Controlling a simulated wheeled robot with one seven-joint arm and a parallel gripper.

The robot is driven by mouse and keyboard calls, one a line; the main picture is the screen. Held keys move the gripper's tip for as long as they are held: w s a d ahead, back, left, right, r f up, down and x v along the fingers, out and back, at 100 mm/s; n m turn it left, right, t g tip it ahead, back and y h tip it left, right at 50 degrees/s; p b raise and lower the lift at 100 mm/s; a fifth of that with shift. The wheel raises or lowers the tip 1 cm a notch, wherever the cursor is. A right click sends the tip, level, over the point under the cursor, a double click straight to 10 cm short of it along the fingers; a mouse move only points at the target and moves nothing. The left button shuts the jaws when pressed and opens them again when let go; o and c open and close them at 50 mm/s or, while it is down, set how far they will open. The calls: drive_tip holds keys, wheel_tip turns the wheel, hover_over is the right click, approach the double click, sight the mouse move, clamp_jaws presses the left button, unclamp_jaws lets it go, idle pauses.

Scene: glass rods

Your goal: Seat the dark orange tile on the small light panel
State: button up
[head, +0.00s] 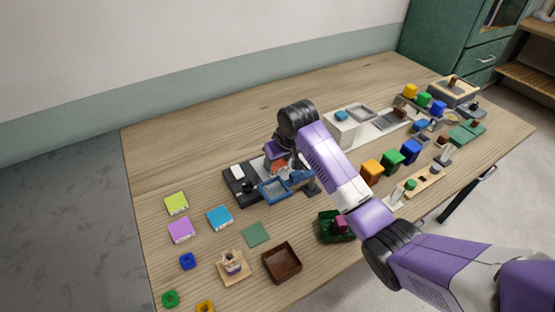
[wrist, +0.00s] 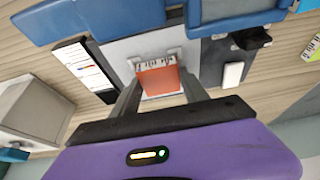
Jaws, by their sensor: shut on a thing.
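The dark orange tile (wrist: 158,82) is held between the two fingertips of my gripper (wrist: 160,74) in the wrist view. It lies over the small light panel (wrist: 122,48), and pale pieces with dark marks show along its far edge. I cannot tell whether the tile touches the panel or hovers just above it. In the head view the tile (head: 280,165) shows as a small red-orange patch below my gripper (head: 277,158).
Blue trays (wrist: 92,18) lie close beyond the panel. A dark board (head: 240,190) with a white block (wrist: 233,74) and black knob (wrist: 254,38) stands beside it. A pale box (wrist: 30,108) is at the left in the wrist view. The table's back left is clear.

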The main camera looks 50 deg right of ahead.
drive_tip(key=o, duration=1.6)
drive_tip(key=v, duration=0.7)
drive_tip(key=shift+s+r+b, duration=0.2)
drive_tip(key=shift+r+b, duration=0.15)
drive_tip(key=shift+r, duration=0.05)
drive_tip(key=shift+w, duration=0.1)
